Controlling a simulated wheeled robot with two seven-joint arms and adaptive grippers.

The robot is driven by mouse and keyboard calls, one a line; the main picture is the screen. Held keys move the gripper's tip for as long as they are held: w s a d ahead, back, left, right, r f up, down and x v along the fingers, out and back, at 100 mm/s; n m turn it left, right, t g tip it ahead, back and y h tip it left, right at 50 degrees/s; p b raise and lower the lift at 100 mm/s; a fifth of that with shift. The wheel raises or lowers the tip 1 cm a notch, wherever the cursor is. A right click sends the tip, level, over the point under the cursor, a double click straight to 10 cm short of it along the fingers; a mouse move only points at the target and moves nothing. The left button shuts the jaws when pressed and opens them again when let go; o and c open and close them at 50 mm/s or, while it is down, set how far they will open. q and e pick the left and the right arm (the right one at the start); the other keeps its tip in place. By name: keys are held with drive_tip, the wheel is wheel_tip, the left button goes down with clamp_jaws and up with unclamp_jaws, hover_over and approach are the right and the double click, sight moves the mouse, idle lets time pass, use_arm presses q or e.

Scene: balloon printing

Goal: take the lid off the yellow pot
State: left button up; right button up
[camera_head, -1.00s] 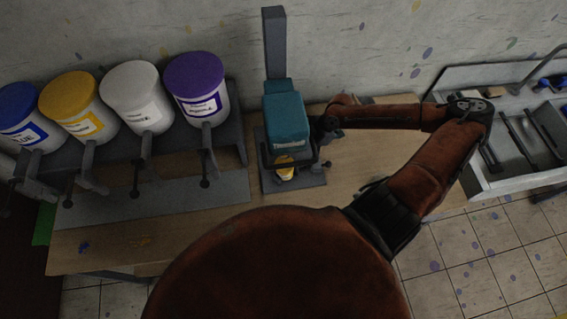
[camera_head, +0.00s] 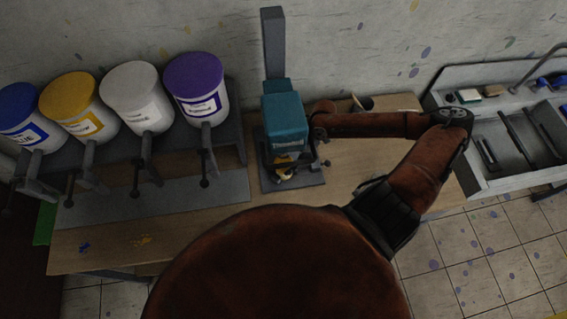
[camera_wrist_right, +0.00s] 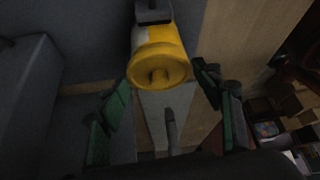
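A small yellow pot (camera_head: 284,172) is low at the front of the teal machine (camera_head: 284,122); my right gripper (camera_head: 298,164) partly hides it. In the right wrist view a yellow and white pot (camera_wrist_right: 158,50) shows its round yellow end toward the camera. The green fingers of my right gripper (camera_wrist_right: 168,100) are apart, one to each side below that end, with nothing clearly held between them. I cannot tell whether they touch the pot. A larger white bucket with a yellow lid (camera_head: 76,103) stands on the rack at the left. My left gripper is not in view.
Blue (camera_head: 24,115), white (camera_head: 137,97) and purple (camera_head: 197,88) lidded buckets stand on the same rack (camera_head: 237,150). A sink (camera_head: 480,170) is at the right.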

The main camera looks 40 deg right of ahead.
drive_tip(key=shift+c, duration=0.8)
drive_tip(key=shift+r, duration=0.1)
drive_tip(key=shift+w+r, duration=0.1)
drive_tip(key=shift+d, duration=0.3)
drive_tip(key=s+d, duration=0.2)
drive_tip(key=d, duration=0.6)
drive_tip(key=s+d, duration=0.3)
drive_tip(key=d, duration=0.5)
drive_tip(key=shift+s+d, duration=0.2)
drive_tip(key=shift+d, duration=0.1)
